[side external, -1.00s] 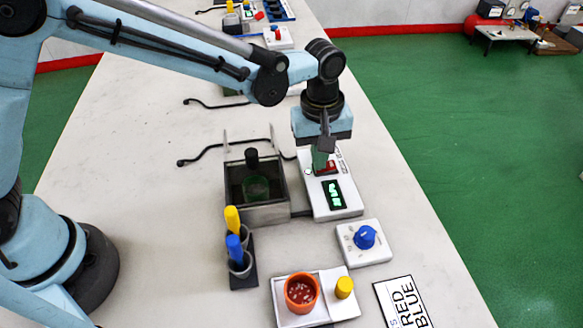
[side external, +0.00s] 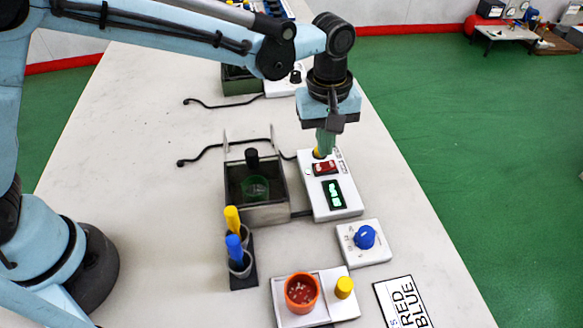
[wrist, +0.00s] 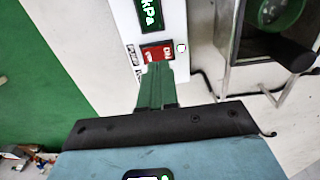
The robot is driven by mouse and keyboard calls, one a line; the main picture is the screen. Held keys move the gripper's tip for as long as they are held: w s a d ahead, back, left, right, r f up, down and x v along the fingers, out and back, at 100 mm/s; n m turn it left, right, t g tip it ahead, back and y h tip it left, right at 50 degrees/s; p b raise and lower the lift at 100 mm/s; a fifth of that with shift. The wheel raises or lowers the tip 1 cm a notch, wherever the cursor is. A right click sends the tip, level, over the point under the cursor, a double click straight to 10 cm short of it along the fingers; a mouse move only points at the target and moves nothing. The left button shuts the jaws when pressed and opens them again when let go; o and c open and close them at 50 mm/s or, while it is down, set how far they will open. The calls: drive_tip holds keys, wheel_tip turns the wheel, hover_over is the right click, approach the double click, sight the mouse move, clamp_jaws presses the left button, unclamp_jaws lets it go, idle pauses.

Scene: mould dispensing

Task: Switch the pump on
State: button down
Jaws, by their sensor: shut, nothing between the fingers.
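The pump unit (side external: 345,209) is a white box with a red rocker switch (side external: 325,168) near its far end and a lit green display (side external: 334,194). In the wrist view the switch (wrist: 158,52) and part of the display (wrist: 149,14), reading "kPa", show. I cannot tell which way the rocker is tipped. My gripper (side external: 325,150) is shut and empty, pointing down just beyond the switch. In the wrist view its green fingers (wrist: 157,72) end beside the switch; contact cannot be told. A yellow part (side external: 317,153) behind the fingers is partly hidden.
An open grey chamber (side external: 270,214) with a green cup (side external: 255,187) stands left of the unit. A blue-knobbed box (side external: 350,250), an orange cup (side external: 301,292) on a white tray, and yellow and blue droppers (side external: 237,245) stand nearer. A RED BLUE card (side external: 402,301) lies at front right.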

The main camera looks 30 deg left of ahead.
wheel_tip(320, 180, up, 11)
drive_tip(key=s+a, duration=0.1)
drive_tip(key=shift+s+a+f, duration=0.15)
drive_tip(key=shift+s+a, duration=0.1)
drive_tip(key=shift+a, duration=0.1)
drive_tip(key=s+a+f+m+t, duration=0.2)
drive_tip(key=s+a+m+t, duration=0.1)
drive_tip(key=a, duration=0.7)
drive_tip(key=s+a+f+m+t, duration=0.1)
drive_tip(key=s+a+m+t, duration=0.3)
drive_tip(key=a, duration=0.7)
drive_tip(key=s+m, duration=0.2)
drive_tip(key=s, duration=0.2)
drive_tip(key=shift+s+f, duration=0.25)
drive_tip(key=shift+f, duration=0.15)
